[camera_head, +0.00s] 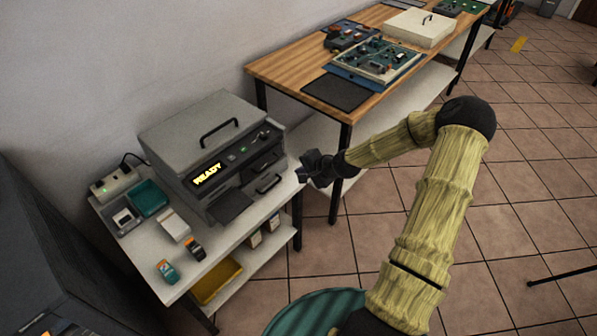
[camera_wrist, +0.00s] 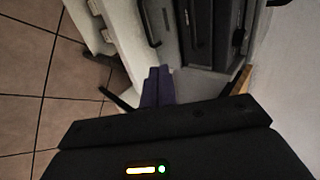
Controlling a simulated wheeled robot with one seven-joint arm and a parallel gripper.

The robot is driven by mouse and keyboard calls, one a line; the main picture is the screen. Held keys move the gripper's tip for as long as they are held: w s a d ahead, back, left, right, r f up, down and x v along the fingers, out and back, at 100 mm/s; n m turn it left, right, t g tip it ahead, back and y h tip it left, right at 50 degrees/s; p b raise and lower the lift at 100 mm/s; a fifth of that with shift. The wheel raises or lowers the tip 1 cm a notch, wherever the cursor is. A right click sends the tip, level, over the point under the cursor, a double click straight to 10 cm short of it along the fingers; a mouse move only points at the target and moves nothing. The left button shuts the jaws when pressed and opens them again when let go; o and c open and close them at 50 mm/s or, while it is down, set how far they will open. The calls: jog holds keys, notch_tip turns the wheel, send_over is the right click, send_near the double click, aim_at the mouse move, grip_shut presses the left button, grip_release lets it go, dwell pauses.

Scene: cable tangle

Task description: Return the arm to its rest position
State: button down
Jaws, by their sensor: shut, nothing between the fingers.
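My arm reaches from the bottom right of the head view toward the left. My gripper (camera_head: 305,166) is held in the air by the right side of a grey machine (camera_head: 203,141), beside the white table it stands on. In the wrist view the two dark purple fingers of my gripper (camera_wrist: 158,72) lie together, with nothing between them. The grey machine shows a lit "READY" display in the head view. Its front and a handle also fill the top of the wrist view (camera_wrist: 200,30).
The white table (camera_head: 240,232) also holds a teal tray (camera_head: 148,197), a power strip (camera_head: 117,184) and small boxes. A wooden workbench (camera_head: 285,72) with circuit boards stands behind, its dark leg close to my gripper. Tiled floor (camera_head: 510,230) is open on the right.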

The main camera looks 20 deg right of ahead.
dwell(0.3)
jog(key=s+a+r+n+g+h+p, duration=0.2)
jog(key=s+r+n+p, duration=0.3)
jog(key=s+r, duration=0.7)
jog(key=s+a+r+n+g+h+p, duration=0.3)
jog(key=s+r+n+p, duration=0.3)
jog(key=s+r, duration=0.7)
notch_tip(320, 180, up, 3)
jog(key=shift+s+a+f+n, duration=0.1)
jog(key=shift+s+a+n, duration=0.1)
jog(key=shift+a+n, duration=0.1)
jog(key=shift+w+d, duration=0.1)
jog(key=c, duration=2.2)
grip_release()
